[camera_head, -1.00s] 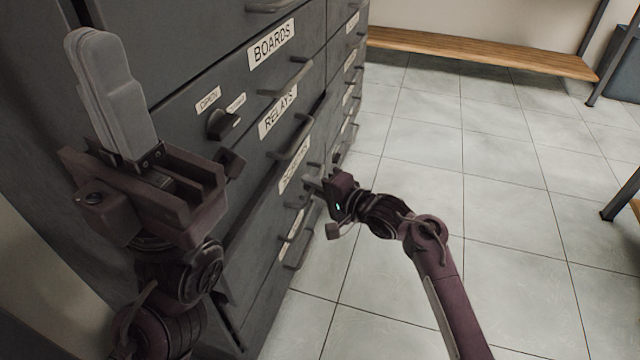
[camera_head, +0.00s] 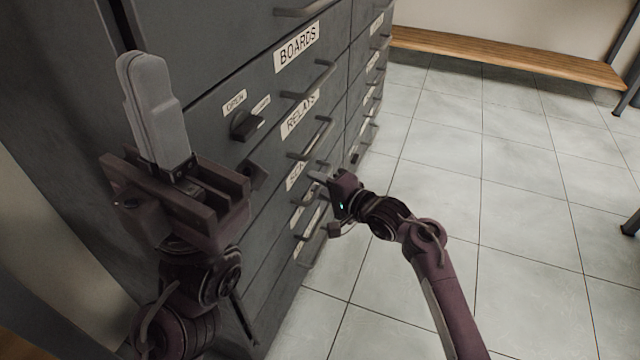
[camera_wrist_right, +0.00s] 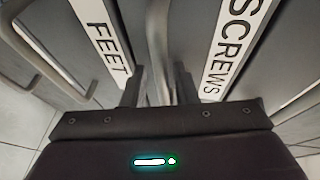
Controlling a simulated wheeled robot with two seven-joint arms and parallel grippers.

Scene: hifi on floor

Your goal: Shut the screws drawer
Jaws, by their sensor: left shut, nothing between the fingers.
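The screws drawer, with its white label (camera_head: 295,177) partly hidden by my right gripper, is in the dark grey cabinet below the relays drawer (camera_head: 300,115). In the right wrist view the SCREWS label (camera_wrist_right: 232,50) is at the upper right. The drawer front looks nearly level with its neighbours; I cannot tell if a small gap is left. My left gripper (camera_head: 155,105) is shut and empty, raised in front of the cabinet at left.
The FEET label (camera_wrist_right: 105,40) is beside the screws drawer in the wrist view. A dark knob (camera_head: 246,125) and an OPEN label (camera_head: 235,102) are left of the relays drawer. A wooden bench (camera_head: 510,58) stands at the back. The tiled floor (camera_head: 480,180) at right is clear.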

